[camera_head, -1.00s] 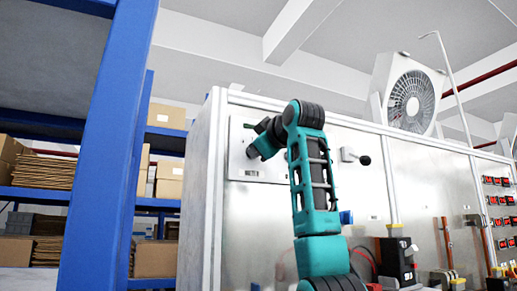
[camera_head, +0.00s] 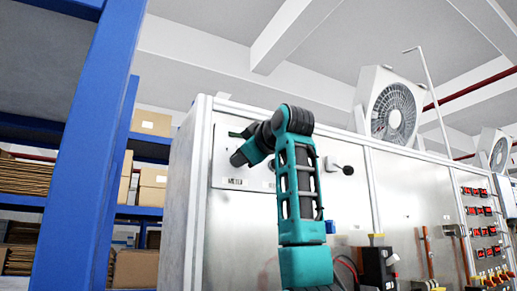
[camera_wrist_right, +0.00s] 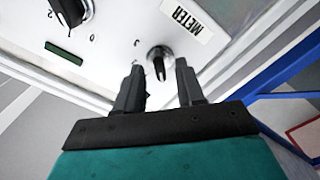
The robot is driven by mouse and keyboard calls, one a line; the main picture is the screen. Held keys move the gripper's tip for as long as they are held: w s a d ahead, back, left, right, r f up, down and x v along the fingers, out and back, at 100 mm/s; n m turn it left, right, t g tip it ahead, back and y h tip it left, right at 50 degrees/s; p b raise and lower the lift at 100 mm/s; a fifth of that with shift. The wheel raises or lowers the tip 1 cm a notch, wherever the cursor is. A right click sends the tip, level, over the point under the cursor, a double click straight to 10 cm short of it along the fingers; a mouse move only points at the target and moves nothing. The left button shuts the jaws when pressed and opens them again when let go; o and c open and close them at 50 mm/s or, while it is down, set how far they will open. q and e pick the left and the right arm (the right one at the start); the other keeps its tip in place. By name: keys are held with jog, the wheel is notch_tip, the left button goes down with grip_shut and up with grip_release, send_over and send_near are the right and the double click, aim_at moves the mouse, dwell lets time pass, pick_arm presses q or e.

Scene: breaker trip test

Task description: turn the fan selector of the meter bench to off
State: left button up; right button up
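The meter bench is a tall white cabinet with a metal front (camera_head: 345,222). My right gripper (camera_head: 238,158) is at the upper left panel, seen from the side. In the right wrist view my right gripper (camera_wrist_right: 159,72) is open, its two fingers apart. A small metal and black switch (camera_wrist_right: 158,58) shows between and just beyond the fingertips; contact cannot be told. It is beside a white METER label (camera_wrist_right: 188,20). A larger black knob (camera_wrist_right: 72,10) with marks around it is at the upper left; I see no fan label. My left gripper is not in view.
A black-ended lever (camera_head: 347,170) sticks out of the panel right of my arm. Fans (camera_head: 394,107) stand on top of the bench. Blue shelving (camera_head: 95,150) with boxes is close on the left. Red displays (camera_head: 480,210) are at the far right.

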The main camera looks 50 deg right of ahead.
jog(key=b+v, duration=0.2)
jog(key=v, duration=0.9)
